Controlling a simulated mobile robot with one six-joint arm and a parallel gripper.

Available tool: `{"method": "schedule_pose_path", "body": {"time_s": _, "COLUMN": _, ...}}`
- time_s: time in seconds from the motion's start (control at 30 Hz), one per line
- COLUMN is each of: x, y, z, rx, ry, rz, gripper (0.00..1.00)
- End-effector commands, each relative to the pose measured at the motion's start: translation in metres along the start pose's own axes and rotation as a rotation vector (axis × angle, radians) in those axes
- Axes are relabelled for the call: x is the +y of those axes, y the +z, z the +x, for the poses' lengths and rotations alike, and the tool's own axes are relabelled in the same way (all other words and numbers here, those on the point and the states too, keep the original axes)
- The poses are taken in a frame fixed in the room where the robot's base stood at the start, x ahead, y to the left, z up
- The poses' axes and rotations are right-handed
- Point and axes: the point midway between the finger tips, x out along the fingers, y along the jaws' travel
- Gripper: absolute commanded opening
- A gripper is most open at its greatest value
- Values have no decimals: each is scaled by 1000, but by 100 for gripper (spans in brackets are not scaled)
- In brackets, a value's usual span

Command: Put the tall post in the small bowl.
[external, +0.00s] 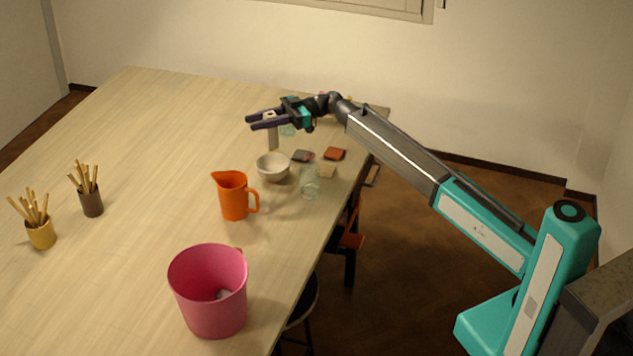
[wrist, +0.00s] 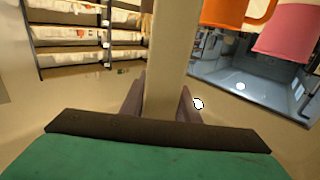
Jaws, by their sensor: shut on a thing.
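The tall post (external: 273,137) is pale beige and upright in the external view. My gripper (external: 252,121) is shut on its upper part. In the wrist view the post (wrist: 173,60) runs up between the two dark fingers (wrist: 160,105). The small bowl (external: 273,168) is white-grey and stands on the table, just below the post's lower end in the external picture. The post looks to be behind or above the bowl; I cannot tell whether its foot touches the table. I cannot make out the bowl in the wrist view.
An orange jug (external: 233,197) and a pink bucket (external: 208,295) stand nearer the camera. A clear glass (external: 310,184), a grey block (external: 302,156) and a rust-coloured block (external: 335,153) lie right of the bowl. Dark (external: 91,203) and yellow (external: 41,235) stick holders stand left. The table's middle is clear.

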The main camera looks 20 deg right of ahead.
Motion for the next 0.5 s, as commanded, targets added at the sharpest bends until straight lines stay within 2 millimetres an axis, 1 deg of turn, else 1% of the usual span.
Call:
{"method": "schedule_pose_path", "body": {"time_s": 0.13, "x": 0, "y": 1, "z": 0, "rx": 1, "ry": 0, "rz": 0, "gripper": 0}}
{"method": "schedule_pose_path", "body": {"time_s": 0.23, "x": 0, "y": 8, "z": 0, "rx": 0, "ry": 0, "rz": 1, "gripper": 0}}
{"method": "schedule_pose_path", "body": {"time_s": 0.5, "x": 0, "y": 43, "z": 0, "rx": 1, "ry": 0, "rz": 3, "gripper": 0}}
